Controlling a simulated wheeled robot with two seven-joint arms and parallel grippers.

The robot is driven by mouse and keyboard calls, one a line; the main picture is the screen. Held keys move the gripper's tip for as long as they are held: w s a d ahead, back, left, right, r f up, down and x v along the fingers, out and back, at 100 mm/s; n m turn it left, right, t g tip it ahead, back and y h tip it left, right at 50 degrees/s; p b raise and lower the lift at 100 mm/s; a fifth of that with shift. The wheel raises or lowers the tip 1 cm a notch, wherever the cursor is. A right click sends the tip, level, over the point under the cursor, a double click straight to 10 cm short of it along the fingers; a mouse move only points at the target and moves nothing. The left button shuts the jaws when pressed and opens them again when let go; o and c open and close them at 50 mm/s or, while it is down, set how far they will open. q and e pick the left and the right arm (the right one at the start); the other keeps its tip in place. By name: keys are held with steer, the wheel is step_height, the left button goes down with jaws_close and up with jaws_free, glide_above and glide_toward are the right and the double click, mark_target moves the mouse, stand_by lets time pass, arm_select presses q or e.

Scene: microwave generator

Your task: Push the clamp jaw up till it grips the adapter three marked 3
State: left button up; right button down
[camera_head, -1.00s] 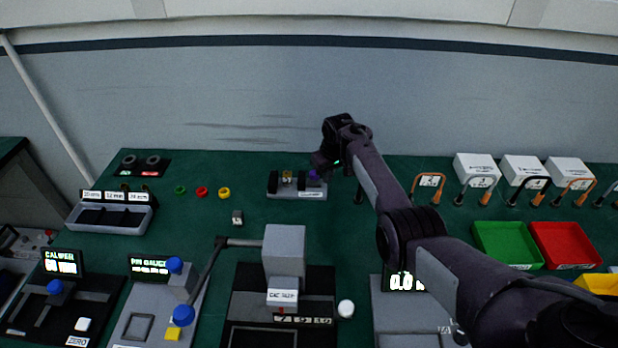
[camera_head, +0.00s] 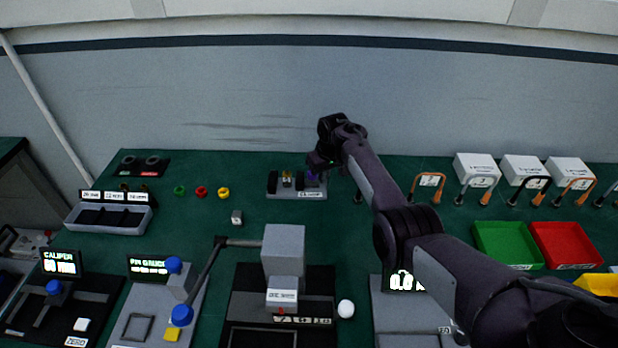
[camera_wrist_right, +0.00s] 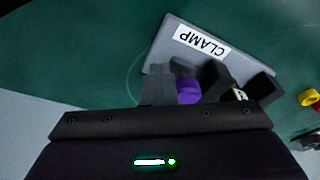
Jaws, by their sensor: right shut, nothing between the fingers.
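The grey clamp (camera_head: 311,194) stands on the green bench, and its "CLAMP" label shows upside down in the right wrist view (camera_wrist_right: 202,39). A small brass-coloured adapter (camera_head: 287,178) sits between its dark blocks, and it also shows in the right wrist view (camera_wrist_right: 239,94). Its number is not readable. The dark jaw with a purple knob (camera_wrist_right: 188,91) is on the gripper's side of the adapter. My right gripper (camera_wrist_right: 158,88) is shut and empty, with its fingertips close beside the purple knob. I cannot tell whether jaw and adapter touch. My left gripper is out of view.
A grey press (camera_head: 284,250) stands in front.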

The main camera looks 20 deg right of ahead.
steer(key=shift+w+a+r+b, duration=0.1)
steer(key=shift+w+a+b, duration=0.25)
steer(key=shift+a, duration=0.4)
steer(key=shift+w+a+r+b, duration=0.1)
steer(key=shift+w+a+b, duration=0.25)
steer(key=shift+a, duration=0.4)
stand_by(1.5)
steer(key=shift+s+d+p, duration=0.1)
steer(key=shift+d+p, duration=0.15)
steer(key=shift+p, duration=0.25)
steer(key=shift+d, duration=0.15)
step_height(320, 180, up, 8)
steer(key=p, duration=0.8)
steer(key=shift+s+d+f, duration=0.1)
steer(key=shift+s+d, duration=0.05)
steer(key=shift+f, duration=0.1)
